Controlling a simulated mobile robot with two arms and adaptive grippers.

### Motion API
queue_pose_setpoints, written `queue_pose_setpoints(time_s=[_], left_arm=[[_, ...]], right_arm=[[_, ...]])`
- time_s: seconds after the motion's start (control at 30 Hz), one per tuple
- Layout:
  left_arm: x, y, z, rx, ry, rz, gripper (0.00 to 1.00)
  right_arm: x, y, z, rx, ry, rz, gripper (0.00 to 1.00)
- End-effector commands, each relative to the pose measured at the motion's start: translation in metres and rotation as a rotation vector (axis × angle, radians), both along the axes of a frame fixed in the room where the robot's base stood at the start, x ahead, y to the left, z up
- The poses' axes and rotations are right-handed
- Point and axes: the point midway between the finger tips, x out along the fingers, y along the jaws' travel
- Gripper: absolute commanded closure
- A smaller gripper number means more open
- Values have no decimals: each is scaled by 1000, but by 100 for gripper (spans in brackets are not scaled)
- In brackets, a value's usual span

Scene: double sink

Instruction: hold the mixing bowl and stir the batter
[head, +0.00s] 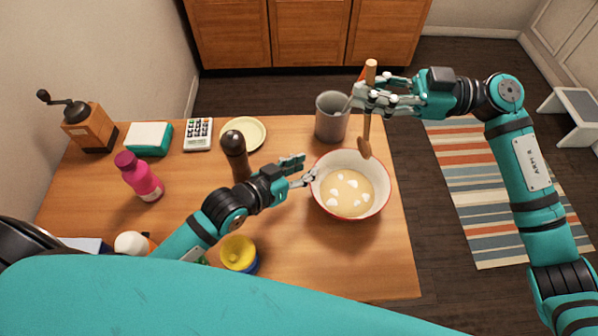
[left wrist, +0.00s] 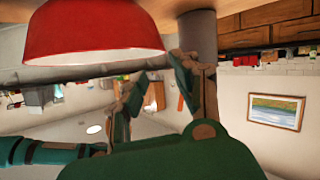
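The mixing bowl (head: 381,202), white inside with a red rim, stands at the table's right side. Its red outside shows in the left wrist view (left wrist: 90,35). It holds pale batter (head: 352,188) with several white lumps. My left gripper (head: 303,169) is open at the bowl's left rim, its fingers apart; I cannot tell whether one touches the rim. My right gripper (head: 372,97) is shut on the handle of a wooden spoon (head: 366,135). The spoon is near upright, its head above the bowl's far right rim and clear of the batter. The fingers hide part of the handle.
A grey cup (head: 330,120) stands just behind the bowl. A dark pepper mill (head: 235,153) and a cream plate (head: 254,132) are left of it. A yellow-topped jar (head: 239,252) is near my left arm. The table (head: 370,265) is clear in front of the bowl.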

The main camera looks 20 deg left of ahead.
Motion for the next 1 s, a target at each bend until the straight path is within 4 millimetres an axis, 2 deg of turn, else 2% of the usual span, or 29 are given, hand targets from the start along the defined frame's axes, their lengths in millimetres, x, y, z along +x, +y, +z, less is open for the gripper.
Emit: queue_pose_setpoints(time_s=[0.23,0.7,1.0], left_arm=[[-5,5,-12,-122,51,97,70],[46,-21,-34,-127,52,99,70],[54,-25,-38,-126,52,98,70]], right_arm=[[0,0,0,0,0,0,100],[0,0,0,0,0,0,100],[0,0,0,0,0,0,100]])
